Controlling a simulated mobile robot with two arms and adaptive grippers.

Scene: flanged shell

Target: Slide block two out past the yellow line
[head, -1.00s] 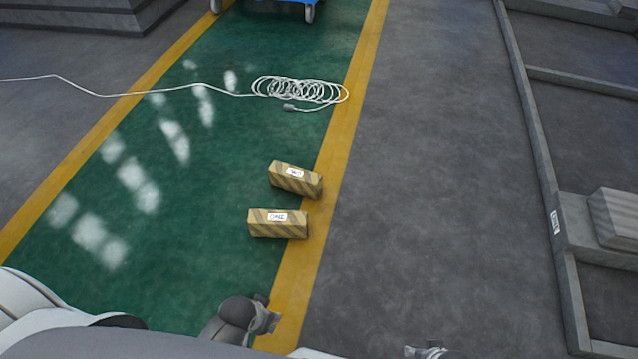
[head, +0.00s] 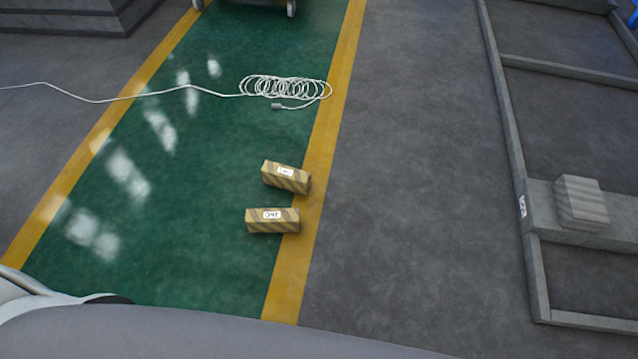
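Two yellow-and-dark striped blocks lie on the green floor strip beside the right yellow line (head: 333,110). The nearer block (head: 260,227) has a white label that seems to read ONE. The farther block (head: 291,184) sits just behind it, turned at an angle; its label is too blurred to read surely, but by elimination it looks like block two. The right ends of both blocks overlap the inner edge of the yellow line in the head view. A small gap separates them. Neither of my grippers shows in the head view now.
A coiled white cable (head: 285,88) with a plug (head: 276,106) lies farther along the green strip. A wheeled cart (head: 256,2) stands at the top. Grey floor right of the line is clear up to a low metal frame (head: 515,150) bearing a ribbed block (head: 580,203).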

